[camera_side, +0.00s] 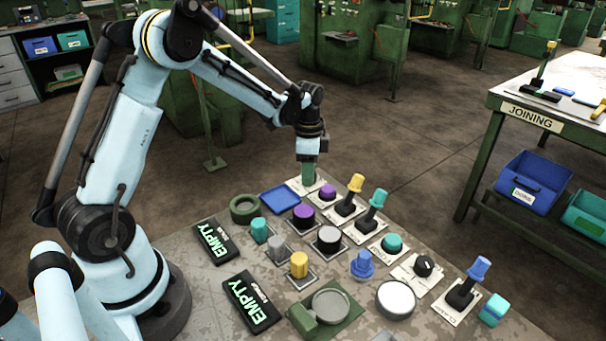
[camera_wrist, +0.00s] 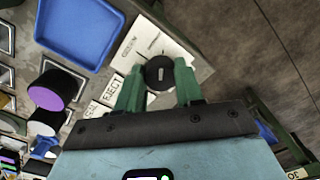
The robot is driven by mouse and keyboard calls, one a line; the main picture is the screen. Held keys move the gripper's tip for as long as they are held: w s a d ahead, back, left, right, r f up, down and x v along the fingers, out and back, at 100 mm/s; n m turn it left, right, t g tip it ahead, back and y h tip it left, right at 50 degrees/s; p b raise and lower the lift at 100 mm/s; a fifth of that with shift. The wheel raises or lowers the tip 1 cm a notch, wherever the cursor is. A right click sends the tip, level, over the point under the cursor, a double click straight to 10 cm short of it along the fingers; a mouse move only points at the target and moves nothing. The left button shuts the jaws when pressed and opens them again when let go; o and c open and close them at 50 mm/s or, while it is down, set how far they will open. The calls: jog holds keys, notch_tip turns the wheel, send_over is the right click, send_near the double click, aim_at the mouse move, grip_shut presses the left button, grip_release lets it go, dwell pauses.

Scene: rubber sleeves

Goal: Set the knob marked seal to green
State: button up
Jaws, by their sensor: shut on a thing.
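My gripper (camera_side: 308,174) is at the far end of the row of controls in the side view. In the wrist view, my gripper (camera_wrist: 160,86) has its green fingers on either side of a round black knob (camera_wrist: 157,66), shut on it. The knob has a short pale pointer mark and sits on a white plate (camera_wrist: 141,38) with small lettering that I cannot read clearly. In the side view the fingers hide this knob. A second black knob (camera_side: 423,265) stands on a white plate nearer the front right. I cannot tell its lettering.
A purple button (camera_side: 328,191) and levers with yellow (camera_side: 356,182), teal (camera_side: 377,197) and blue (camera_side: 479,268) grips stand close by. A blue tray (camera_side: 280,199) lies left of my gripper. Several coloured pieces and black "EMPTY" signs (camera_side: 217,240) fill the bench.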

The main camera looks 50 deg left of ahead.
jog(key=n, duration=0.6)
jog(key=shift+d, duration=0.1)
jog(key=n, duration=0.4)
jog(key=shift+n, duration=0.3)
dwell(0.4)
jog(key=o, duration=1)
jog(key=shift+o, duration=0.2)
jog(key=shift+r, duration=0.1)
notch_tip(320, 180, up, 12)
jog(key=shift+d, duration=0.1)
